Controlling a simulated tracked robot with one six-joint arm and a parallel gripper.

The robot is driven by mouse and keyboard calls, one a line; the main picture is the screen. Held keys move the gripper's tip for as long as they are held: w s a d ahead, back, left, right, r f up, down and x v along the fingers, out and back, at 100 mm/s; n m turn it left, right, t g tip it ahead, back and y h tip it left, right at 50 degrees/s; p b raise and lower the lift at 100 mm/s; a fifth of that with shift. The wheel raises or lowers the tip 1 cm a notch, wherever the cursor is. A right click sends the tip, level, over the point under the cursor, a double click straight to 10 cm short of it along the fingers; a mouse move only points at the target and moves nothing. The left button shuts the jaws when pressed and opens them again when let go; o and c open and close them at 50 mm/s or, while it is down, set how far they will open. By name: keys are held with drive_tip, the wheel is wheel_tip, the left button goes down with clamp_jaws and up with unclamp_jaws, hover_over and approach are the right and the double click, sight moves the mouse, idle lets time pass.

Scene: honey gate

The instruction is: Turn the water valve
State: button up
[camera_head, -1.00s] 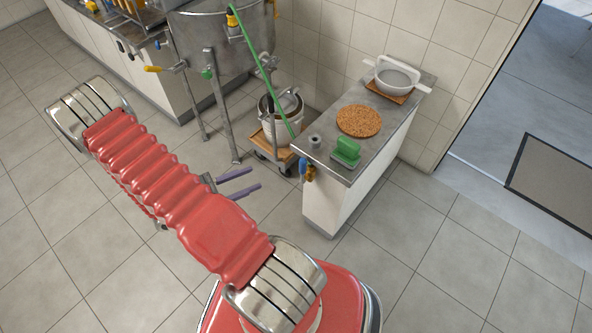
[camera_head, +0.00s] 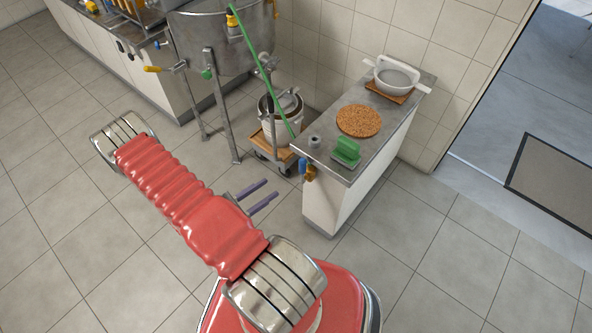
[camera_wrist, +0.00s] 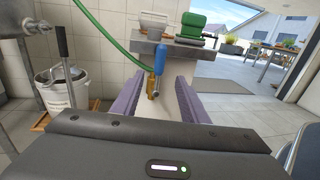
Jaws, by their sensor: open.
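The water valve is at the near end of the side counter. Its blue handle (camera_head: 303,168) hangs by the counter's top edge, with a brass body (camera_head: 310,174) beside it. In the wrist view the blue handle (camera_wrist: 160,58) stands upright ahead, with the brass part (camera_wrist: 152,88) below it, between the lines of my fingers. My gripper (camera_head: 270,188) has purple fingers and is open and empty, left of the valve and apart from it in the head view. In the wrist view both fingers of my gripper (camera_wrist: 158,80) point toward the valve.
The counter (camera_head: 335,200) carries a green object (camera_head: 346,150), a brown round mat (camera_head: 359,120) and a white strainer (camera_head: 397,76). A green hose (camera_head: 258,72) slants down to the counter. A metal tank (camera_head: 212,45) and white bucket (camera_head: 283,125) stand behind. The left floor is clear.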

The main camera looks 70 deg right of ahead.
sight(302, 171)
drive_tip(key=x, duration=1.3)
drive_tip(key=shift+d, duration=0.3)
drive_tip(key=shift+s, duration=0.1)
drive_tip(key=shift+c, duration=0.2)
clamp_jaws()
idle(0.4)
